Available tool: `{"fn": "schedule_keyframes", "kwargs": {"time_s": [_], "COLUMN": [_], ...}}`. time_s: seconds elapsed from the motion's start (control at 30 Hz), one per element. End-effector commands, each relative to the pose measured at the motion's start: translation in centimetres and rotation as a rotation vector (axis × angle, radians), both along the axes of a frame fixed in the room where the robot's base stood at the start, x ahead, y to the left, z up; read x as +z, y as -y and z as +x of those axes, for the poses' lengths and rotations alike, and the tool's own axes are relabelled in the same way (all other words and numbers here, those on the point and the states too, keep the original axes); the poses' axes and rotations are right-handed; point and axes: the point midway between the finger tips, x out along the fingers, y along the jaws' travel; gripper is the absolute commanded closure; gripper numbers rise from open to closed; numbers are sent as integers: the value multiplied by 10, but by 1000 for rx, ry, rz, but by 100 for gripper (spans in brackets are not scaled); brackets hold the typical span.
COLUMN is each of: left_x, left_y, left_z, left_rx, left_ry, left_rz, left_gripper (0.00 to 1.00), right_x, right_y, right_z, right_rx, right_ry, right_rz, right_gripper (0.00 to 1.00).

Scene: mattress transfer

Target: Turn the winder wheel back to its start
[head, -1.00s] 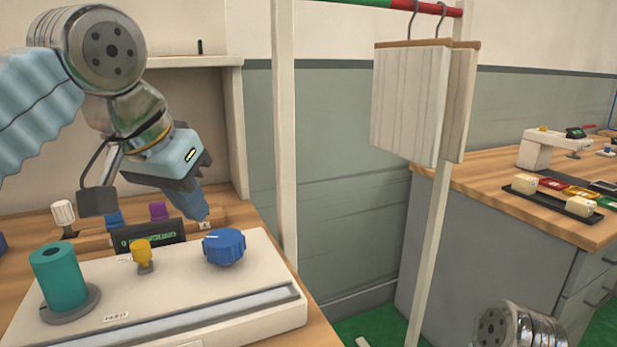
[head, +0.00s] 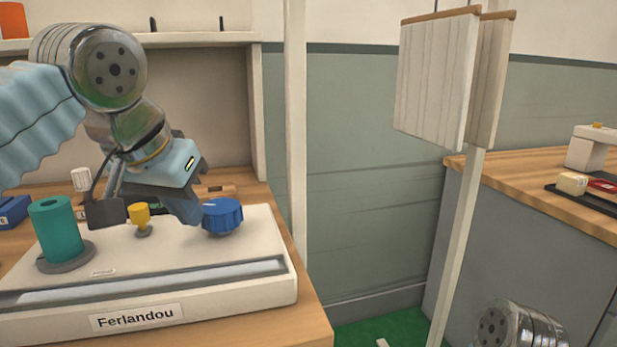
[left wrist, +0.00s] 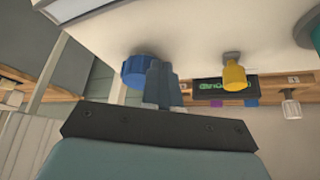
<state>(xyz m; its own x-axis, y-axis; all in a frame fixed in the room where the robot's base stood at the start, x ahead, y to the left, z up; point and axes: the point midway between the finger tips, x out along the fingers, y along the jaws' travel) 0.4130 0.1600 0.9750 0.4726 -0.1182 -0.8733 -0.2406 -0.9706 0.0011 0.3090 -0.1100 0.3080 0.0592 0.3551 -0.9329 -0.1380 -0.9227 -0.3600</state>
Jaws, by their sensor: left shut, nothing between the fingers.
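The winder is a cream machine (head: 190,255) on the wooden table, with a label reading "Ferlandou" on its front. Its blue ribbed wheel (head: 223,216) stands at the right of its top. My left gripper (head: 191,217) is shut and empty, its fingertips at the left side of the blue wheel; whether they touch cannot be told. In the left wrist view, the shut fingers (left wrist: 163,82) are beside the blue wheel (left wrist: 138,70). A yellow knob (head: 139,215) and a teal spool (head: 59,230) stand to the left. My right gripper is not visible.
Behind the machine, a small dark display (left wrist: 226,89) and a white peg (left wrist: 291,105) show. A pale post (head: 296,120) rises just right of the machine's table. Hanging boards (head: 437,77) and another counter (head: 550,185) are farther right.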

Motion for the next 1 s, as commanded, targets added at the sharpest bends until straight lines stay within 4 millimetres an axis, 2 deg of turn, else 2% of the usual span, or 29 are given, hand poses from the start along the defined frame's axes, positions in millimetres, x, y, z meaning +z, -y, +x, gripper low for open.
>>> {"fn": "schedule_keyframes", "kwargs": {"time_s": [0.4, 1.0], "left_x": [-7, -2], "left_y": [0, 11], "left_z": [0, -7], "left_rx": [-1, -1], "left_ry": [-18, -8], "left_rz": [7, 4], "left_gripper": [100, 100], "right_x": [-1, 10], "right_y": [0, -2], "right_z": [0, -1], "right_rx": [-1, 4], "right_ry": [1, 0], "right_rz": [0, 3], "right_gripper": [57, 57]}}
